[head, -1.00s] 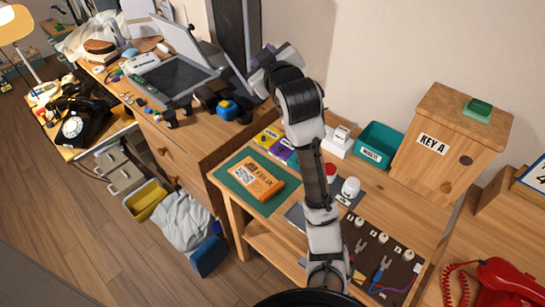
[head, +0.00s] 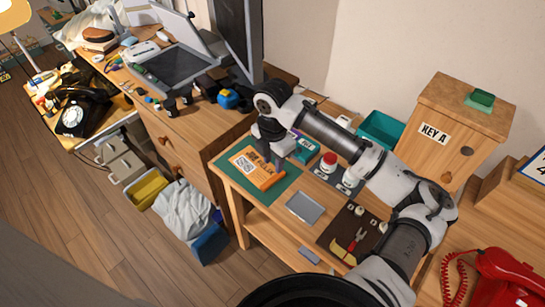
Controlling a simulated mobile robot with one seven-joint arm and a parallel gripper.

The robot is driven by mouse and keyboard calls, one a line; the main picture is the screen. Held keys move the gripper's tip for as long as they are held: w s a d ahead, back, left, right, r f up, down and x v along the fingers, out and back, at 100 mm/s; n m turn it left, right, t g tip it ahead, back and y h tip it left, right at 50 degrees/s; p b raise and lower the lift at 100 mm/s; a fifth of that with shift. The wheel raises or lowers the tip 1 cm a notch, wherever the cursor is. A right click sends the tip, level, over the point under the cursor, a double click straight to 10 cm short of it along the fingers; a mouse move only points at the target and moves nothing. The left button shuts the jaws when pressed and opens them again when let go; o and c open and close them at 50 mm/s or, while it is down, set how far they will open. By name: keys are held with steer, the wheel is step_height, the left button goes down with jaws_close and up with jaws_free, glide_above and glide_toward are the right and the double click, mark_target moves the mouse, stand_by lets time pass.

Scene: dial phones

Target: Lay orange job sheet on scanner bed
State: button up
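The orange job sheet (head: 252,170), with a code patch and dark print, lies on the green mat (head: 224,164) at the left end of the workbench. My gripper (head: 279,161) points down over the sheet's right part and hides some of it. Whether its fingers touch the sheet, or are open or shut, is too small to tell. The scanner (head: 167,72) stands on the wooden desk at the upper left. Its lid (head: 181,33) is raised and its dark bed looks bare.
A dark monitor (head: 238,38) stands behind the desk, right of the scanner. A blue-and-yellow item (head: 228,98) lies near the desk's front edge. A red button (head: 329,160), a tool board (head: 345,234), a teal bin (head: 381,130) and a wooden KEY A box (head: 452,125) are to the right.

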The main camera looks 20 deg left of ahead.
mark_target(273, 179)
step_height(273, 179, down, 8)
steer(key=b, duration=0.5)
steer(key=shift+r, duration=0.1)
jaws_close()
steer(key=shift+r, duration=0.1)
steer(key=shift+r+p, duration=2.05)
steer(key=shift+r, duration=0.45)
steer(key=shift+f, duration=0.1)
